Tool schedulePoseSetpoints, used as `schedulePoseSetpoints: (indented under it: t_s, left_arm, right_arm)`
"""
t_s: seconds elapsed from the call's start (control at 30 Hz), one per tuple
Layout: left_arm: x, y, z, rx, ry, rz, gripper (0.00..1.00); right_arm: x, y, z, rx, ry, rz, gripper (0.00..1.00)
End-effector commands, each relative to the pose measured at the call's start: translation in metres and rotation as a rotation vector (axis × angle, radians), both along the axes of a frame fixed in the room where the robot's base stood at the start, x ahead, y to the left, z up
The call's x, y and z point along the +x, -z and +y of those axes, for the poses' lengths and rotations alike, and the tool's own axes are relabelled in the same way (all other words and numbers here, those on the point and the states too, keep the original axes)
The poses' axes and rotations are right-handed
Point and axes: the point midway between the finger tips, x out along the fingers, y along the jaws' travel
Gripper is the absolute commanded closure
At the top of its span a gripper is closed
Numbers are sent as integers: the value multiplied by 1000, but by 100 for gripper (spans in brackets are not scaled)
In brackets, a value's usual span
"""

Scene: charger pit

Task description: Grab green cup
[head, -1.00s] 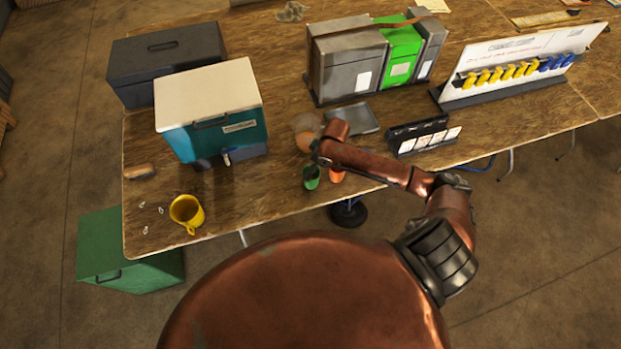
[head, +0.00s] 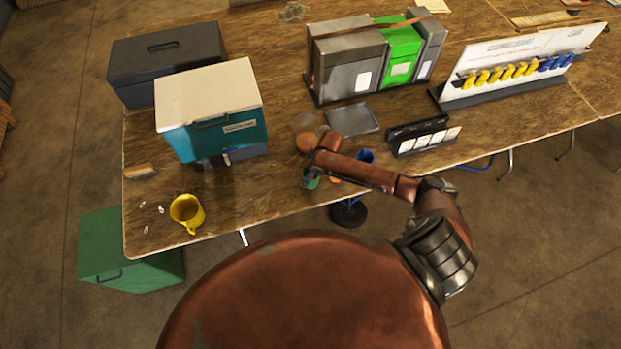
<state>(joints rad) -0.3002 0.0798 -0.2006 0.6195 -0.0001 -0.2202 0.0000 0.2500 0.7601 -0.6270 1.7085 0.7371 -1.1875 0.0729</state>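The small green cup (head: 312,183) stands near the front edge of the wooden table in the head view, its upper part partly covered by my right gripper. My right gripper (head: 308,173) points down at the cup and overlaps its rim. The fingers are small and dark, so I cannot tell whether they are open or closed around the cup. My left gripper is not in view.
An orange cup (head: 335,180) is mostly hidden beneath my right arm. A blue cup (head: 365,156) stands just behind the arm. A yellow mug (head: 187,212) stands left, near the teal cooler (head: 210,130). A grey tray (head: 352,119) lies behind.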

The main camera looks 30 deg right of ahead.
Motion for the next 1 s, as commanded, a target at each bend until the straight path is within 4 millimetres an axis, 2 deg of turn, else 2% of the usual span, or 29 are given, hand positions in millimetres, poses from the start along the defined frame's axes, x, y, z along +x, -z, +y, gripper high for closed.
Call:
schedulePoseSetpoints:
  t_s: [0.07, 0.7, 1.0]
  left_arm:
    - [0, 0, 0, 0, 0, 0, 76]
    - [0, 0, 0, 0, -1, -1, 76]
    - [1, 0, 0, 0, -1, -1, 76]
  right_arm:
    - [0, 0, 0, 0, 0, 0, 33]
    - [0, 0, 0, -1, 0, 1, 76]
    - [0, -1, 0, 0, 0, 0, 76]
